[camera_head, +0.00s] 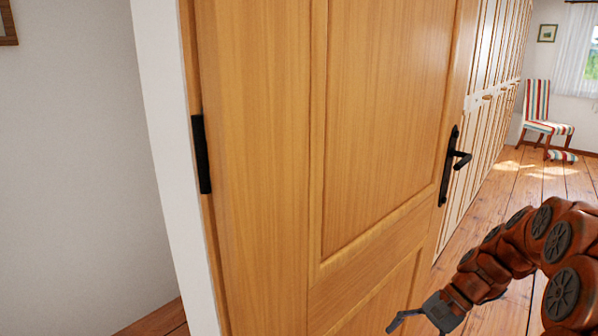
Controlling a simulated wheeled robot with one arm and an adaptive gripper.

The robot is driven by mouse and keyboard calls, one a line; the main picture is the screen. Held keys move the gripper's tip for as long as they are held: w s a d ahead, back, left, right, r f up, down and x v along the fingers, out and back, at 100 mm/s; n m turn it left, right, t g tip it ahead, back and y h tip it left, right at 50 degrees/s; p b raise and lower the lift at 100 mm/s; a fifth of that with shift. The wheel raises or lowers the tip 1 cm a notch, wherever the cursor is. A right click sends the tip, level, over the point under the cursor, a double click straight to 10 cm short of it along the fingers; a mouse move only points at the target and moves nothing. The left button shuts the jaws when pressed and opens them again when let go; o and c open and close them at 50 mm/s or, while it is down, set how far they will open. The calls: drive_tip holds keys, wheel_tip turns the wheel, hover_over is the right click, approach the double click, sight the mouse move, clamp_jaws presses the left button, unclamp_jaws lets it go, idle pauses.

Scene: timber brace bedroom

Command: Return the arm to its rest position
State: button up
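My arm, orange-brown with dark round joint covers, reaches in from the lower right of the head view and curves down to the left. My gripper (408,321) is at its end, at the bottom edge of the picture, in front of the lower part of the wooden door. One dark finger shows, pointing left. The rest of the gripper is cut off by the frame, so I cannot tell whether it is open or shut. No held object shows.
The wooden door (375,120) stands ajar, with a black hinge (201,154) and a black handle (455,162). Wardrobe-like panels (495,60) line the wall beyond. A striped chair (541,115) stands far back. Wooden floor (540,185) lies open at right.

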drive_tip(key=s+a+r+n+g+h+p, duration=0.1)
drive_tip(key=s+a+r+n+h+p, duration=0.4)
drive_tip(key=s+r+p, duration=0.65)
drive_tip(key=s+r+n+t+h+p, duration=0.1)
drive_tip(key=s+r+n+h+p, duration=0.2)
drive_tip(key=s+r+p, duration=0.5)
drive_tip(key=shift+s+d+r+n, duration=0.25)
drive_tip(key=shift+s+r+n, duration=0.45)
drive_tip(key=shift+s+r, duration=2.4)
drive_tip(key=shift+f, duration=0.1)
